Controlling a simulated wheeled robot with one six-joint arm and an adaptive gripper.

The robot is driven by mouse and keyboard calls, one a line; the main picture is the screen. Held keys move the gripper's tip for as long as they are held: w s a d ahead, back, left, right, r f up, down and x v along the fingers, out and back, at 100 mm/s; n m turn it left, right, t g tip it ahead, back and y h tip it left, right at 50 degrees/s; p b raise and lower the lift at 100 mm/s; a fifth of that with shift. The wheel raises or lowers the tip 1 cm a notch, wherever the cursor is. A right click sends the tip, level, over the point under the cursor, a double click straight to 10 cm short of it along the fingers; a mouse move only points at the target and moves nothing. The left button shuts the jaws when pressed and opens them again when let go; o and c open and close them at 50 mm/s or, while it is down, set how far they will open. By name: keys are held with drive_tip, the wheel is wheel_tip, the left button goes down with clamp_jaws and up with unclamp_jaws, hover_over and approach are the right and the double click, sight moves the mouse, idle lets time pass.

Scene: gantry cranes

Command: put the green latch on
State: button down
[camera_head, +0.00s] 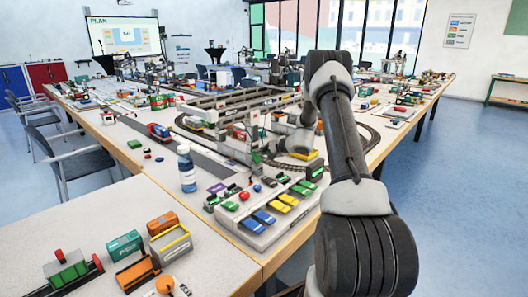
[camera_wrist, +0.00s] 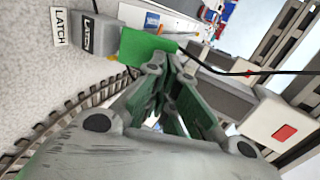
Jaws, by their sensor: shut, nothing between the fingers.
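In the wrist view, a flat green piece (camera_wrist: 143,47) lies just beyond my fingertips, beside a small grey box (camera_wrist: 96,36) marked LATCH. A white label (camera_wrist: 60,27) reading LATCH lies next to the box. My gripper (camera_wrist: 172,68) is shut and empty, with its tips close to the green piece's right edge; I cannot tell if they touch. The fingers hide part of that edge. In the head view, my gripper (camera_head: 268,152) is low among the crane models, and its tips are too small to make out clearly.
A curved track (camera_wrist: 60,125) runs left of my gripper. A black cable (camera_wrist: 240,72) crosses on the right, near a white block with a red button (camera_wrist: 284,132). In the head view, a switch panel (camera_head: 232,222) and a bottle (camera_head: 186,170) stand nearer.

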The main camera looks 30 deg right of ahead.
drive_tip(key=shift+w, duration=0.1)
drive_tip(key=shift+w+a+r, duration=0.1)
drive_tip(key=shift+w+a, duration=0.25)
drive_tip(key=shift+w, duration=0.4)
drive_tip(key=shift+s+d, duration=0.1)
